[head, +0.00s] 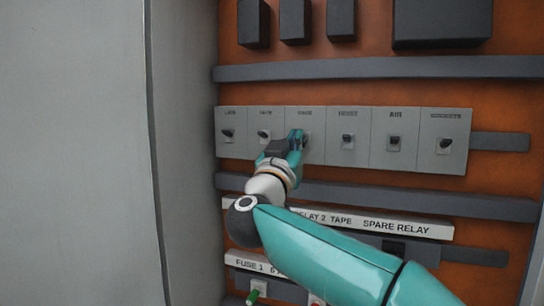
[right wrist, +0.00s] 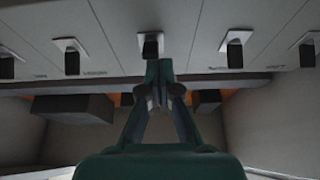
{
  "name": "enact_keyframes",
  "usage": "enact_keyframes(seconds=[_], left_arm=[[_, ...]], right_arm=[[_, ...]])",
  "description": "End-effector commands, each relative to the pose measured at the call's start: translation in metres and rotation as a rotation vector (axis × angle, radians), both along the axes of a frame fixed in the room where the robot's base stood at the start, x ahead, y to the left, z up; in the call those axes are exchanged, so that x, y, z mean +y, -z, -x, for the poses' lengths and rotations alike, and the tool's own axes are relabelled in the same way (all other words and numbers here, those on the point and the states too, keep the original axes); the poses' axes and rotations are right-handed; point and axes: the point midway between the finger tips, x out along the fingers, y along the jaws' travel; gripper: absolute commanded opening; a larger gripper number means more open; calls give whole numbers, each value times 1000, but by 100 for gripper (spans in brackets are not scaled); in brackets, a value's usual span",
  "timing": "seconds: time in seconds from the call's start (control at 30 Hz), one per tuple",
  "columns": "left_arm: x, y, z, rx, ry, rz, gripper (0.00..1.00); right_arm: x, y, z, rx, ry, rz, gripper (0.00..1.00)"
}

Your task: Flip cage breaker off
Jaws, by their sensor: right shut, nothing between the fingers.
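The cage breaker (head: 314,126) is the third unit from the left in a grey breaker row, under a label that seems to read CAGE. My right gripper (head: 296,137) is in front of it and covers its lever in the head view. In the right wrist view the closed fingertips (right wrist: 158,68) are right by a dark lever (right wrist: 150,48) in a pale surround. I cannot tell whether they touch it, or which way it is set. The right gripper is shut and empty. My left gripper is not in view.
Neighbouring breakers are the tape one (head: 264,134) to the left and the hoist one (head: 348,140) to the right, both close by. A grey rail (head: 380,68) runs above. Labelled relay strips (head: 395,226) lie below. A grey cabinet wall (head: 180,150) stands at the left.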

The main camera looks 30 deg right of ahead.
Motion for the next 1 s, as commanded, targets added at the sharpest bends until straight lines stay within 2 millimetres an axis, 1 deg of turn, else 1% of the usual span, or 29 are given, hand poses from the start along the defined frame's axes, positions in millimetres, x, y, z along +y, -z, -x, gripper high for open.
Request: enact_keyframes(seconds=[0.03,0.23,0.37,0.6,0.7,0.83,1.0], left_arm=[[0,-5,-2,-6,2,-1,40],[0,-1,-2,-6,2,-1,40],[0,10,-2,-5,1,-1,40],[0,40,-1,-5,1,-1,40],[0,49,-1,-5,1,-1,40],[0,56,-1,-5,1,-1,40],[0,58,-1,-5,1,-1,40]], right_arm=[[-2,-6,2,-3,4,-1,0],[-1,-1,5,0,8,-2,0],[8,12,8,0,5,-1,0],[37,44,20,0,-8,0,0],[47,56,24,1,-9,1,0],[56,64,29,0,-10,0,0],[61,67,31,0,-11,0,0]])
